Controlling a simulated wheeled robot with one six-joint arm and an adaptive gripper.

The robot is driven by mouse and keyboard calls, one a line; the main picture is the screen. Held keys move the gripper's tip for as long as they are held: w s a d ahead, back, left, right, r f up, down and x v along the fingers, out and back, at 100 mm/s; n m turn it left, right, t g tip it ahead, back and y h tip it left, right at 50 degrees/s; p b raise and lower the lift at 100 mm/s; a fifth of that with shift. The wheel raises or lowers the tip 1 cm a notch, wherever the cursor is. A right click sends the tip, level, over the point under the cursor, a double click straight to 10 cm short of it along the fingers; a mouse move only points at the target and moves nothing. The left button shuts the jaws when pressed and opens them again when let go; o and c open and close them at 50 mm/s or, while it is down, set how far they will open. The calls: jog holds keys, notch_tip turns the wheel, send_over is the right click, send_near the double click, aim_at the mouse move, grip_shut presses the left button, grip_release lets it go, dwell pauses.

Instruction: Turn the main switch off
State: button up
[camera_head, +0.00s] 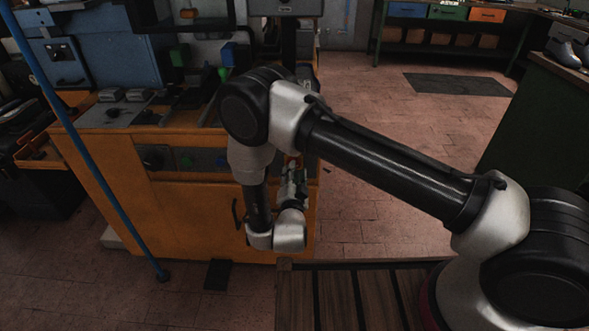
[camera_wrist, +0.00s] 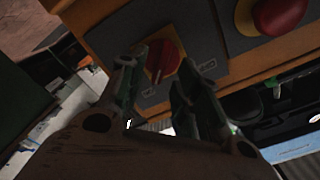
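The main switch (camera_wrist: 168,57) is a red rotary knob on a yellow disc, set on a dark grey plate on the orange machine. In the wrist view it shows between my gripper's two fingertips (camera_wrist: 158,68). The fingers are apart, one on each side of the knob in the picture. I cannot tell whether they touch it. In the head view my gripper (camera_head: 293,182) is at the right end of the orange cabinet's front (camera_head: 190,215), and the arm hides the switch there.
A red mushroom button (camera_wrist: 280,14) on a yellow base sits close to the switch, at the upper right of the wrist view. A control panel (camera_head: 200,160) with knobs is on the cabinet front. A blue pole (camera_head: 95,170) slants at left. Open tiled floor (camera_head: 400,150) lies right of the cabinet.

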jog(key=shift+w, duration=1.4)
grip_shut()
